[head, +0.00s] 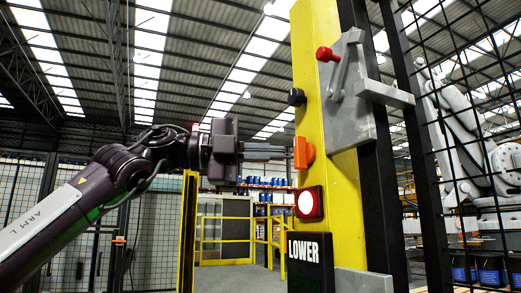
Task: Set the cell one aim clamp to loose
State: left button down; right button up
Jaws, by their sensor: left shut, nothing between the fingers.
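My left gripper (283,151) reaches in from the left, its fingers shut and empty and pointing right. Its tips are at or just beside an orange block-shaped handle (303,153) on the yellow post (318,75); I cannot tell if they touch. Above it a black knob (296,97) sticks out from the post's left edge. Higher up, a grey bracket (365,120) carries a lever with a red knob (326,54). No label shows which of these is the aim clamp. My right gripper is not in view.
A red-framed box with a white lit face (306,203) is on the post below, above a black "LOWER" sign (303,248). Black mesh fencing (465,60) and a pale robot arm (460,130) stand at the right. Yellow railings (225,240) are behind.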

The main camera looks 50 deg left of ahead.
aim_at(302, 152)
pick_arm(q)
jog(key=p+x, duration=0.2)
jog(key=x, duration=0.4)
jog(key=shift+r, duration=0.15)
jog(key=a, duration=0.1)
jog(key=w+a+p, duration=0.1)
jog(key=a, duration=0.1)
jog(key=shift+w+a+p, duration=0.1)
jog(key=shift+w+p, duration=0.1)
jog(key=shift+p, duration=0.1)
jog(key=shift+a, duration=0.3)
jog(key=shift+d, duration=0.2)
